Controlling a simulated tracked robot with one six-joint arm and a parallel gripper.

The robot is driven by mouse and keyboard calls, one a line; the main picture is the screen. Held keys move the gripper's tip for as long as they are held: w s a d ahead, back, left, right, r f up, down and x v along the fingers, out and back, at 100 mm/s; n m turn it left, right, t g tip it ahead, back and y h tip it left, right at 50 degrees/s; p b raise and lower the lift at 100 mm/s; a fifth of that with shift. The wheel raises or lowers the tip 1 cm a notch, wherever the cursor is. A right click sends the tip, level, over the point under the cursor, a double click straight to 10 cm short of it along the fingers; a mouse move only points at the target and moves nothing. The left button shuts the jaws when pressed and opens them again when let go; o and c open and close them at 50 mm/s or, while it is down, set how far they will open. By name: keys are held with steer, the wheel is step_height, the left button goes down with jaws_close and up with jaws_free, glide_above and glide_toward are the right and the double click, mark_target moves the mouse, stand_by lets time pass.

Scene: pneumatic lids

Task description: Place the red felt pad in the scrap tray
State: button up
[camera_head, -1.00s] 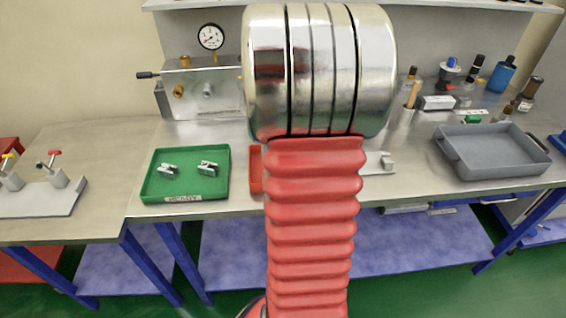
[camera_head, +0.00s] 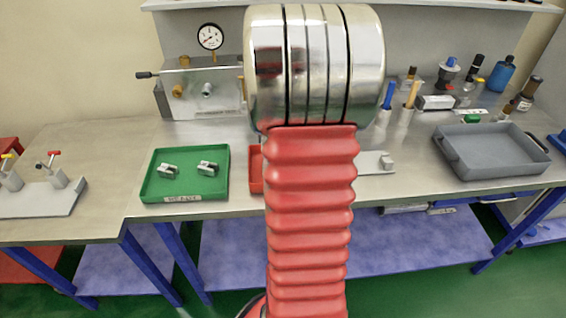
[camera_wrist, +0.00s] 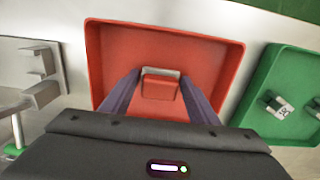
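A red tray, which I take for the scrap tray, shows as a narrow strip (camera_head: 256,172) left of my arm in the head view. In the wrist view the red tray (camera_wrist: 205,50) fills the middle below my gripper. My gripper (camera_wrist: 160,80) has its two dark fingers on either side of a small red block with a greyish upper edge (camera_wrist: 160,88), which looks like the red felt pad. The fingertips appear to press its sides, and it shows over the tray's floor. Its height above the floor is hard to judge. My arm hides the gripper in the head view.
A green tray (camera_head: 186,193) with two small metal parts stands left of the red tray in the head view. A grey tray (camera_head: 490,170) lies at the right, with bottles behind it. A metal block with a gauge (camera_head: 209,38) stands at the back left.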

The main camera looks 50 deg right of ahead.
steer(key=shift+o, duration=1.1)
step_height(320, 180, up, 12)
steer(key=shift+r, duration=0.1)
stand_by(0.4)
steer(key=w+a+r+n+t, duration=0.1)
steer(key=w+a+r+n, duration=0.15)
steer(key=a, duration=0.75)
steer(key=s+a+n+t, duration=0.2)
steer(key=a+n, duration=0.1)
steer(key=a, duration=1)
steer(key=s+a+n+t, duration=0.2)
steer(key=s+a+n, duration=0.1)
steer(key=a, duration=1)
steer(key=shift+a+f+n+t, duration=0.2)
steer(key=shift+a+n+t, duration=0.15)
steer(key=shift+n, duration=0.3)
